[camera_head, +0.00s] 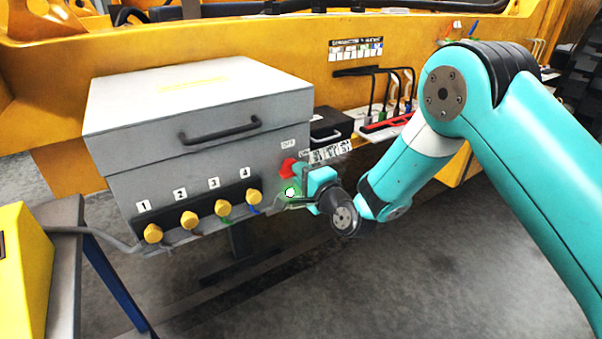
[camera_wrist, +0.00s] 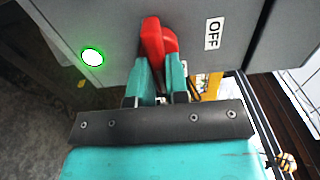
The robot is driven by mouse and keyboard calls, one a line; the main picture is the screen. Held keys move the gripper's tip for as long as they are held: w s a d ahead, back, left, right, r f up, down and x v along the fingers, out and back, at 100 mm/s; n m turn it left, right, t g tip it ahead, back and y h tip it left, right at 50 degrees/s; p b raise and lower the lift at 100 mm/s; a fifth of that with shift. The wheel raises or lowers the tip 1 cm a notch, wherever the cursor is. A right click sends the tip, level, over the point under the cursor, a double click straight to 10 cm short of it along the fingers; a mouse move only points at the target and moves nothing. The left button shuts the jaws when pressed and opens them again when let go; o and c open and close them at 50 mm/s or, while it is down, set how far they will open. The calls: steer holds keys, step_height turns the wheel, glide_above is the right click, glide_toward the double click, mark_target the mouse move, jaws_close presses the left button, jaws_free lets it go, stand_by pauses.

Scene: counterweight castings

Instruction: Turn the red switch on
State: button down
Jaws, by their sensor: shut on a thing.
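The red switch (camera_head: 288,167) is on the front of the grey box (camera_head: 150,180), near its right end. In the wrist view the red switch (camera_wrist: 154,38) sits at the tips of my gripper (camera_wrist: 160,72). The two teal fingers are close together and shut on its red lever. A label reading OFF (camera_wrist: 213,33) is beside the switch. A round light (camera_wrist: 92,57) near the switch glows green. In the head view my gripper (camera_head: 300,197) reaches the box from the right, its fingertips partly hidden by the glow and wrist.
Several yellow knobs (camera_head: 188,220), numbered, line the box's lower front left of the switch. The box lid has a dark handle (camera_head: 220,130). A black case (camera_head: 330,125) and a red strip (camera_head: 385,124) lie behind, near the yellow machine frame (camera_head: 300,60). The floor in front is clear.

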steer(key=shift+f, duration=0.1)
steer(key=c, duration=1.1)
jaws_free()
steer(key=b+v, duration=1.6)
steer(key=v, duration=0.1)
steer(key=shift+s+d+b, duration=0.2)
steer(key=shift+b, duration=0.2)
